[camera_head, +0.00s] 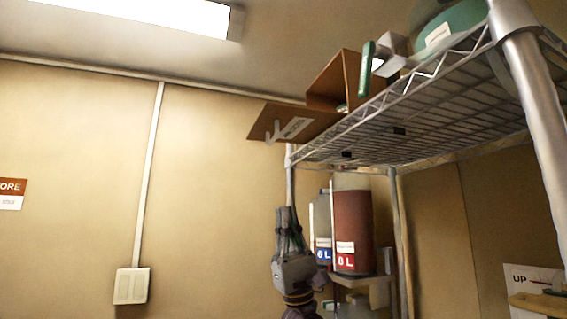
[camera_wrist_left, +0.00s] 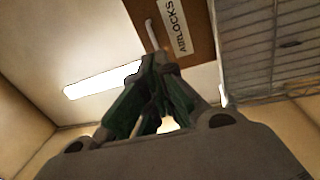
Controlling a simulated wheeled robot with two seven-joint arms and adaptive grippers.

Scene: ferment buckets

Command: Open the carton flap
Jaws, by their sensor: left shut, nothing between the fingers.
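A brown cardboard carton (camera_head: 334,82) stands on the top wire shelf. Its flap (camera_head: 268,118) sticks out to the left past the shelf's edge, with a white label and a white hook-shaped pull on it. In the left wrist view the flap (camera_wrist_left: 203,50) is above the fingers, its label reads "AIRLOCKS", and the white pull (camera_wrist_left: 151,34) hangs close to the fingertips. My left gripper (camera_head: 287,210) points up below the flap, beside the shelf's post. It is shut and empty; it also shows in the left wrist view (camera_wrist_left: 154,58). I cannot tell whether it touches the pull. My right gripper is out of view.
The wire shelf (camera_head: 430,112) spreads right of the flap, its front post (camera_head: 538,110) at the right. A green-handled item (camera_head: 366,70) and a green round container (camera_head: 455,28) stand on it.

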